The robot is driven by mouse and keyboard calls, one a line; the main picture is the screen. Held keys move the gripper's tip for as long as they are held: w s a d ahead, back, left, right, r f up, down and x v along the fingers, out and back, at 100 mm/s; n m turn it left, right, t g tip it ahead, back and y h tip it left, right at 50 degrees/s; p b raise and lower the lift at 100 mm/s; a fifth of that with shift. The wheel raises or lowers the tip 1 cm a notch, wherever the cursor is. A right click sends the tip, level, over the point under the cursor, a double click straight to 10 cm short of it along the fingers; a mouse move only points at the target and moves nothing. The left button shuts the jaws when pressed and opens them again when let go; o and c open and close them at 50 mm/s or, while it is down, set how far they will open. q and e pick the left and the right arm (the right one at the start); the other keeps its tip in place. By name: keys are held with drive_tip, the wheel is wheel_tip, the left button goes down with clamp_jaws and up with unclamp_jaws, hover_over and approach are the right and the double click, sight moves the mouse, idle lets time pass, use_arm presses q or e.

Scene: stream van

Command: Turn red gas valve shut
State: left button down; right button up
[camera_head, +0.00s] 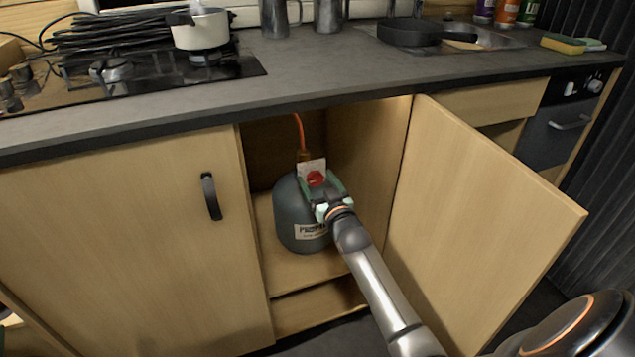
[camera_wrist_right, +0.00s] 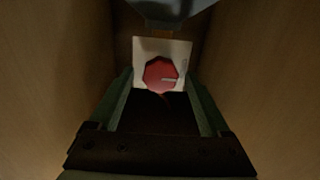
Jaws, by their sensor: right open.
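The red gas valve (camera_head: 315,179) is a round knob in front of a white plate (camera_head: 312,166) on top of a dark grey-green gas bottle (camera_head: 289,212) inside the open cupboard. In the right wrist view the red valve (camera_wrist_right: 160,75) looks eight-sided, with a pale mark on its right half, and the white plate (camera_wrist_right: 178,50) is behind it. My right gripper (camera_head: 318,184) is open, its two green fingers reaching toward the valve from the front. In the wrist view the fingers (camera_wrist_right: 160,82) lie left and right of the valve, with a gap on each side. My left gripper is not in view.
An open cupboard door (camera_head: 480,215) stands to the right of my right arm. A closed door (camera_head: 130,245) with a black handle is on the left. An orange hose (camera_head: 299,130) rises behind the valve. The countertop (camera_head: 330,75) overhangs, with a stove (camera_head: 130,75) and a white pot (camera_head: 200,30).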

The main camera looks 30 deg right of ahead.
drive_tip(key=shift+c, duration=0.3)
clamp_jaws()
